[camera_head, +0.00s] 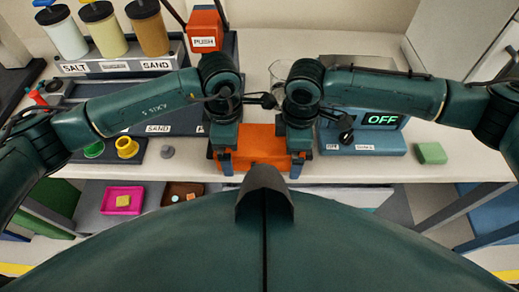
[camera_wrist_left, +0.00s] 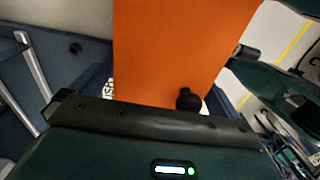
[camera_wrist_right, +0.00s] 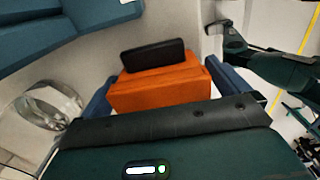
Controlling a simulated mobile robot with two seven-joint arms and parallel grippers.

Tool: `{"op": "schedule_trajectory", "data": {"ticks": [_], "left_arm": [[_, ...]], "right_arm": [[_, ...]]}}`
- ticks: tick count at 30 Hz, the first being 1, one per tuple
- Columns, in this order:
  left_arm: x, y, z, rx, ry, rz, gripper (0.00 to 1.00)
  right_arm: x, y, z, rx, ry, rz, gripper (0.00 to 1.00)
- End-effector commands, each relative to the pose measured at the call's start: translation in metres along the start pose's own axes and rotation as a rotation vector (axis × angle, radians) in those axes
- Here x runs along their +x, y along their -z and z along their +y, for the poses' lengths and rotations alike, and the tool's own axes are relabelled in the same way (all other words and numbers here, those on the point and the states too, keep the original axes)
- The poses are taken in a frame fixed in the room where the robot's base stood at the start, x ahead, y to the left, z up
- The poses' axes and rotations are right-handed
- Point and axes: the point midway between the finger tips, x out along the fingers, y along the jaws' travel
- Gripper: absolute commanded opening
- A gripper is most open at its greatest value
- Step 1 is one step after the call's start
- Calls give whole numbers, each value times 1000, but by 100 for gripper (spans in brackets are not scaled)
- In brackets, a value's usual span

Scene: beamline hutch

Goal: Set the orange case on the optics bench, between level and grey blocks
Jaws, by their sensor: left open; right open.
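The orange case (camera_head: 254,146) sits at the front of the pale bench top (camera_head: 190,172), in the middle of the head view. My left gripper (camera_head: 222,160) is open at its left end and my right gripper (camera_head: 298,160) is open at its right end, both pointing down. In the left wrist view a broad orange face (camera_wrist_left: 170,50) fills the space ahead of the gripper. The right wrist view shows the case (camera_wrist_right: 165,88) with a black handle (camera_wrist_right: 152,55), between blue fingertips. I cannot tell whether the fingers touch it. I cannot make out a level or grey blocks.
A blue device reading OFF (camera_head: 382,122) stands to the right, with a green block (camera_head: 430,153) beyond it. An orange PUSH box (camera_head: 204,42) and canisters (camera_head: 105,30) stand at back left. A glass beaker (camera_head: 281,72) is behind. A pink tray (camera_head: 122,200) sits lower down, at left.

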Motion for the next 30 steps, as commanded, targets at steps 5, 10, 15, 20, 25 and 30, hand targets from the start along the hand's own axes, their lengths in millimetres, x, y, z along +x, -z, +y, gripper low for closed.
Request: {"op": "schedule_trajectory", "data": {"ticks": [5,10,15,20,25,30], "left_arm": [[0,0,0,0,0,0,100],[0,0,0,1,0,0,89],[0,0,0,0,0,0,75],[0,0,0,1,0,0,62],[0,0,0,1,0,0,48],[0,0,0,1,0,0,40]], "right_arm": [[0,0,0,0,0,0,100],[0,0,0,0,0,0,89],[0,0,0,0,0,0,75],[0,0,0,0,0,1,62],[0,0,0,0,0,1,48],[-1,0,0,0,-1,1,40]]}}
